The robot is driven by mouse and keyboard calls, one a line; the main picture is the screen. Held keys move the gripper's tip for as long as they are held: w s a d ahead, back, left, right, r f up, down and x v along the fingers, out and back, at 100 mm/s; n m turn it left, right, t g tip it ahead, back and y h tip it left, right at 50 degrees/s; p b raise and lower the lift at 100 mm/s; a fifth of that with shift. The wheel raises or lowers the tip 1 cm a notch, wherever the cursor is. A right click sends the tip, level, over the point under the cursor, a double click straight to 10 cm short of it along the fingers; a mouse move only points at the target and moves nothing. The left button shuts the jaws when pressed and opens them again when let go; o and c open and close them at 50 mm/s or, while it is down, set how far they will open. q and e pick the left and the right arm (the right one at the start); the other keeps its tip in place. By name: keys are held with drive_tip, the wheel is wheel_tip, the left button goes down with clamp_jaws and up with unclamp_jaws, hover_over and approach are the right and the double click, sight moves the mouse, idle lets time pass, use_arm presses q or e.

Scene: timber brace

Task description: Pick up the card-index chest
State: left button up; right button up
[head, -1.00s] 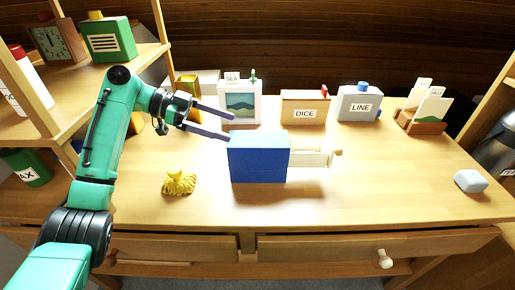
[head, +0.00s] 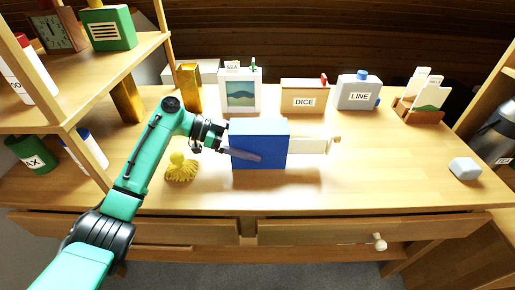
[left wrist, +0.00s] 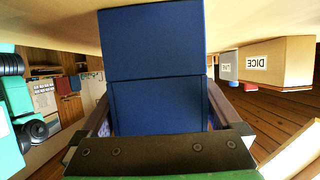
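The card-index chest (head: 260,146) is a blue box standing on the table, with a cream drawer (head: 312,145) with a round knob sticking out of its right side. My left gripper (head: 245,148) is at the chest's left end, one finger lying across its front face; the other is hidden behind it. In the left wrist view, the blue chest (left wrist: 157,75) fills the space between the left gripper's fingers (left wrist: 160,112), one on each side. The fingers look spread around it; firm contact cannot be seen. My right gripper is not in view.
A yellow tasselled object (head: 181,168) sits close by my left forearm. Behind the chest stand a picture box (head: 241,92), the DICE box (head: 304,95) and the LINE canister (head: 358,93). A grey block (head: 464,168) lies at the right. The table's front is clear.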

sight(250, 125)
use_arm(q)
drive_tip(key=c, duration=1.1)
drive_tip(key=shift+o, duration=0.2)
wheel_tip(250, 125, up, 10)
drive_tip(key=shift+r, duration=0.1)
drive_tip(key=shift+f+b, duration=2.9)
drive_tip(key=shift+f, duration=2.15)
